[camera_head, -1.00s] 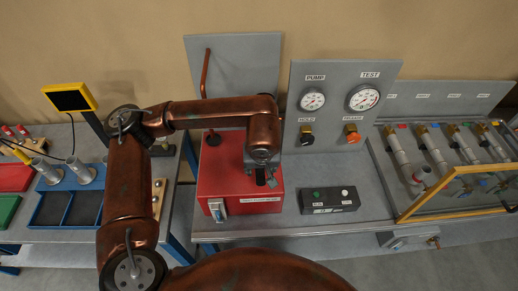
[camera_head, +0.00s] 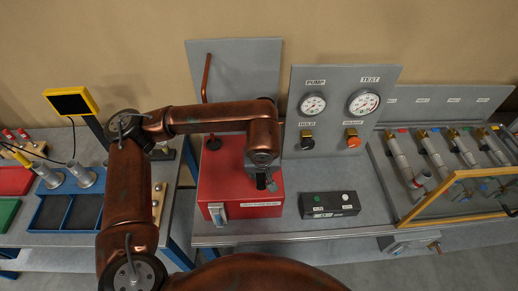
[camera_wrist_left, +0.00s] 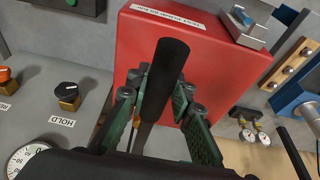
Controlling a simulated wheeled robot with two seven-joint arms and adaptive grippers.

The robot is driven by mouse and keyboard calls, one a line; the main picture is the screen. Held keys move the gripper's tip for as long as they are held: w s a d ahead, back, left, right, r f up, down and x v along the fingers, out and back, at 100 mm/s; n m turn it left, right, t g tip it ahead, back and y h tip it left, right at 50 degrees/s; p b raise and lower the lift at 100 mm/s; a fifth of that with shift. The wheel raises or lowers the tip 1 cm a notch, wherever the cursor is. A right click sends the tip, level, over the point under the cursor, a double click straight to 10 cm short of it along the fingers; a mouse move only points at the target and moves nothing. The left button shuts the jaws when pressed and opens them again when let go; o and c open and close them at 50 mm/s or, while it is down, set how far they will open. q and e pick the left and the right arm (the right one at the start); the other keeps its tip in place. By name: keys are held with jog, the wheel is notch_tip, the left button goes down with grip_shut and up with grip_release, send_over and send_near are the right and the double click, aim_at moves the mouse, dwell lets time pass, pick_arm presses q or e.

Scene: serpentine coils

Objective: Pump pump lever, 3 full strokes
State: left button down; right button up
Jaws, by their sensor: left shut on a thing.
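The pump is a red box (camera_head: 213,178) on the grey bench in the head view; its red top also shows in the left wrist view (camera_wrist_left: 200,50). My left gripper (camera_head: 263,180) is over the right part of this box. In the left wrist view, the pump lever (camera_wrist_left: 167,65) is a black round handle between the green-padded fingers of my left gripper (camera_wrist_left: 157,100), which is shut on it. In the head view my arm hides most of the lever. My right gripper is not in view.
Behind the box stands a grey panel with a pump gauge (camera_head: 312,104), a test gauge (camera_head: 363,102) and knobs. A black button box (camera_head: 330,205) lies right of the pump. A yellow-framed guard (camera_head: 440,190) is farther right. Blue trays (camera_head: 45,212) lie at left.

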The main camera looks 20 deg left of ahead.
pick_arm(q)
jog(key=r+p, duration=0.1)
jog(key=r+g+p, duration=0.1)
jog(key=r, duration=0.1)
jog(key=r+g+p, duration=0.1)
jog(key=r+p, duration=0.1)
jog(key=shift+w+a+r+h, duration=0.1)
jog(key=shift+w+h, duration=0.15)
jog(key=shift+h, duration=0.05)
jog(key=shift+g+h, duration=0.4)
jog(key=shift+g, duration=0.5)
jog(key=r+p, duration=0.1)
jog(key=w+r+p, duration=0.1)
jog(key=r, duration=0.1)
jog(key=r+p, duration=0.1)
jog(key=p, duration=0.1)
jog(key=shift+w+a+r, duration=0.15)
jog(key=shift+a+r, duration=0.1)
jog(key=shift+r, duration=0.1)
jog(key=r+p, duration=0.1)
jog(key=w+r+g+p, duration=0.1)
jog(key=r, duration=0.1)
jog(key=w+r+g+h+p, duration=0.1)
jog(key=shift+a+r+p, duration=0.25)
jog(key=shift+a+p, duration=0.15)
